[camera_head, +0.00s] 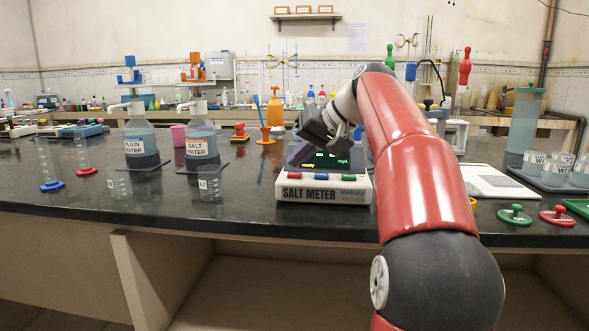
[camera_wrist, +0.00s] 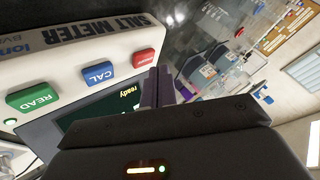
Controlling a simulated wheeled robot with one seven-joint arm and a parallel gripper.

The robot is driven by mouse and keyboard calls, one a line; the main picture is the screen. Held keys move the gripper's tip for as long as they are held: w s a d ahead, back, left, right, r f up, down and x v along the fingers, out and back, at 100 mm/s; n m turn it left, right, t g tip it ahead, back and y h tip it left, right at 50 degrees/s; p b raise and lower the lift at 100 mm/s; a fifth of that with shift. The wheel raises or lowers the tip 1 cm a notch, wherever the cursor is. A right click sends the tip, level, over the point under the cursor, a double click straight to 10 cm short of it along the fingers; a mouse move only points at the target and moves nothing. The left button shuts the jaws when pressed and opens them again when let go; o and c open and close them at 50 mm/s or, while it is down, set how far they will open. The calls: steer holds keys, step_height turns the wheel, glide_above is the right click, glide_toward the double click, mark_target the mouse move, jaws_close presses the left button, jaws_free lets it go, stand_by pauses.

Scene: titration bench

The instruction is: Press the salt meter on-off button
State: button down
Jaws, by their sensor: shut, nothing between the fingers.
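The salt meter (camera_head: 322,190) is a white box with a lit dark screen (camera_head: 326,160) on the bench. Its front row has a red button (camera_head: 294,176), a blue button (camera_head: 321,177) and a green button (camera_head: 349,177). In the wrist view the red button (camera_wrist: 143,57) has small unreadable lettering; the blue one (camera_wrist: 100,75) reads CAL and the green one (camera_wrist: 33,97) READ. The screen shows "ready" there. My gripper (camera_head: 297,154) is shut and empty, above the meter's left side. In the wrist view its dark purple fingertips (camera_wrist: 157,76) appear close to the red button; I cannot tell whether they touch.
Plain water (camera_head: 140,143) and salt water (camera_head: 200,145) bottles stand left of the meter, with a small clear beaker (camera_head: 209,188) nearer.

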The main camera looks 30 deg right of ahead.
mark_target(299, 175)
steer(key=shift+r, duration=0.1)
step_height(299, 175, up, 3)
steer(key=p, duration=0.2)
steer(key=shift+p, duration=0.4)
steer(key=shift+r+p, duration=0.45)
steer(key=shift+r, duration=0.55)
steer(key=shift+a+f, duration=0.1)
steer(key=shift+a, duration=0.05)
